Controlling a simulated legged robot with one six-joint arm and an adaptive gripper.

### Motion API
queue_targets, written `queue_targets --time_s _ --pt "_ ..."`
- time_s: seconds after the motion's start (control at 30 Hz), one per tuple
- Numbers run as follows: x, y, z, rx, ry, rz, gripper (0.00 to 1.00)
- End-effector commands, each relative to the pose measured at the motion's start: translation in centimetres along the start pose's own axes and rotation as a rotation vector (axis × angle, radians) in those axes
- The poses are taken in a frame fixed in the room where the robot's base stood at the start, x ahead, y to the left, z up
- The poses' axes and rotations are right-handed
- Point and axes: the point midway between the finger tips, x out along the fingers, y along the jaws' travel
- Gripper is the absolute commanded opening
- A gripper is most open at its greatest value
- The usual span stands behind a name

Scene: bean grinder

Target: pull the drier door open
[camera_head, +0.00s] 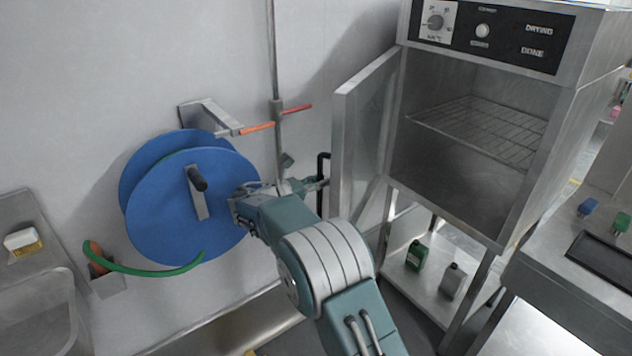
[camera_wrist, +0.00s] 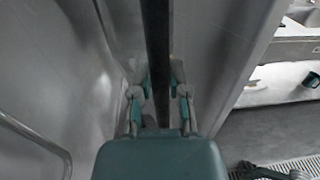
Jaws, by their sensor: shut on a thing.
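The drier (camera_head: 475,130) stands at the right in the head view, with a wire rack (camera_head: 485,130) inside its bare metal chamber. Its door (camera_head: 362,125) is swung open to the left, roughly square to the front. My gripper (camera_head: 322,184) is at the door's outer side and shut on the black door handle (camera_head: 323,165). In the wrist view the dark handle bar (camera_wrist: 157,60) runs between the two fingers of my gripper (camera_wrist: 160,90). The exact finger contact is small and partly hidden.
A blue hose reel (camera_head: 180,215) with a green hose hangs on the wall left of my arm. Green and grey bottles (camera_head: 417,255) stand on the shelf under the drier. A counter (camera_head: 560,265) is at the right.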

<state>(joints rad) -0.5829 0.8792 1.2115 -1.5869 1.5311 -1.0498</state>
Motion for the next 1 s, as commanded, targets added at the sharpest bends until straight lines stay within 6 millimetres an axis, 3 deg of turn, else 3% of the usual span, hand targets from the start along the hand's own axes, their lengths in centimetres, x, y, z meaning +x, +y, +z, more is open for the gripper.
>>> queue_targets --time_s 0.2,0.23,0.3,0.73,1.0 --pt "0.1 0.2 0.1 0.002 -0.004 -0.001 0.0" --pt "0.1 0.2 0.1 0.002 -0.004 -0.001 0.35" --pt "0.0 0.2 0.1 0.002 -0.004 -0.001 0.57" --pt "-0.8 0.3 0.1 0.0 -0.005 0.0 0.57" --pt "-5.7 0.4 -0.1 0.0 -0.005 0.003 0.57"
